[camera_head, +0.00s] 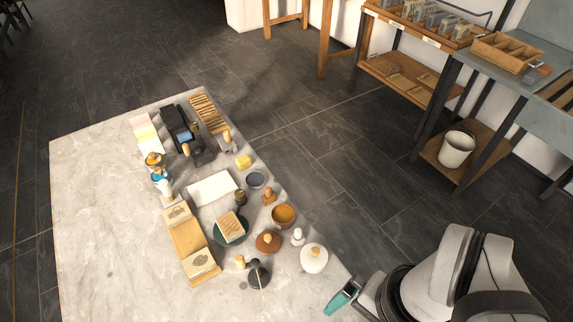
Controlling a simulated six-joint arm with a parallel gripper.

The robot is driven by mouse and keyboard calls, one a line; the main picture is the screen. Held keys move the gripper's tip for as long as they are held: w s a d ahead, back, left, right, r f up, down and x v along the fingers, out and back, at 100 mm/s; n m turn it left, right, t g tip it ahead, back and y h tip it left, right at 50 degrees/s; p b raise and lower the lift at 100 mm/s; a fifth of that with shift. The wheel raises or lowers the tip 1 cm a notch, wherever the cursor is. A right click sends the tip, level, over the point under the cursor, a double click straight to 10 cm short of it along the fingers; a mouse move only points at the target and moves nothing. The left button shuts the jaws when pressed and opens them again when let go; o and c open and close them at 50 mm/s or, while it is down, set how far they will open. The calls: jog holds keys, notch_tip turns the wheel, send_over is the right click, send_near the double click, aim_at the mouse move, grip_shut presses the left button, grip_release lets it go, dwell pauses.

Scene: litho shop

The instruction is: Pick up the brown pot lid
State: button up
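The brown pot lid (268,243) lies on the pale stone table (110,245), near its right edge. It is a round brown disc with a lighter knob on top. An open brown pot (284,216) stands just beyond it, up and to the right. My gripper (337,303) shows as a teal end at the bottom of the picture, right of and nearer than the lid, and apart from it. Its fingers are too small and too much edge-on to tell whether they are open. I see nothing held in it.
A white lidded pot (314,260) and a small white knobbed piece (298,237) stand right of the lid. A dark pot with a stick (259,276) is below it. A green disc with a wooden block (229,228) is left. The table's left side is clear.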

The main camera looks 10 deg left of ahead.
jog(key=w+a+h, duration=0.1)
jog(key=w+a, duration=0.4)
jog(key=w, duration=0.6)
jog(key=m, duration=0.1)
send_over(266, 239)
notch_tip(266, 239, down, 8)
jog(key=shift+h, duration=0.4)
notch_tip(266, 239, down, 14)
jog(key=shift+r, duration=0.2)
jog(key=c, duration=1.2)
jog(key=shift+o, duration=0.2)
jog(key=shift+r, duration=0.2)
